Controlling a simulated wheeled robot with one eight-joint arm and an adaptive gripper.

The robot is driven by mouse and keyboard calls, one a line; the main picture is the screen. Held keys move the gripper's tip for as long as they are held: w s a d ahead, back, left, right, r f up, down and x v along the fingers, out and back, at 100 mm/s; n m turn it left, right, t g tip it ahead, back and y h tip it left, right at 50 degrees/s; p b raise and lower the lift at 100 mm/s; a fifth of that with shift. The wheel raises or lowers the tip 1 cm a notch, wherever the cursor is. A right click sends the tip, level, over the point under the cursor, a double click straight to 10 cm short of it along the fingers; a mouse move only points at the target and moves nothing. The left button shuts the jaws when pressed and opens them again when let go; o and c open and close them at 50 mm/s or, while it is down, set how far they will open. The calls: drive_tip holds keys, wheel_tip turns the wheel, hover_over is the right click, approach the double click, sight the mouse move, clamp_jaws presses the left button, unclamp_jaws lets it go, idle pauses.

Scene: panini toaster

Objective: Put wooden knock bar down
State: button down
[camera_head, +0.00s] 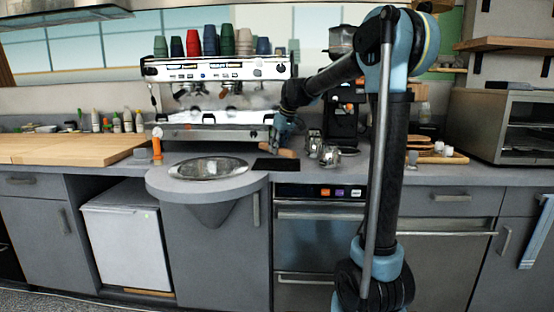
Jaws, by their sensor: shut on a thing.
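The wooden knock bar (286,153) is a small light-brown piece at the counter, just behind a flat black mat. My gripper (277,145) points down at its left part and is shut on it. The fingertips are small and dark here, and part of the bar is hidden by them. I cannot tell whether the bar touches the counter or hangs slightly above it.
The espresso machine (215,95) stands behind my gripper. Metal pitchers (328,156) are close on the right. The black mat (276,164) lies in front, and the round sink (208,168) is to the left. An orange-handled item (157,148) stands further left.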

drive_tip(key=shift+d+f, duration=0.1)
drive_tip(key=shift+f, duration=2.1)
drive_tip(key=c, duration=1.3)
unclamp_jaws()
drive_tip(key=shift+f, duration=0.1)
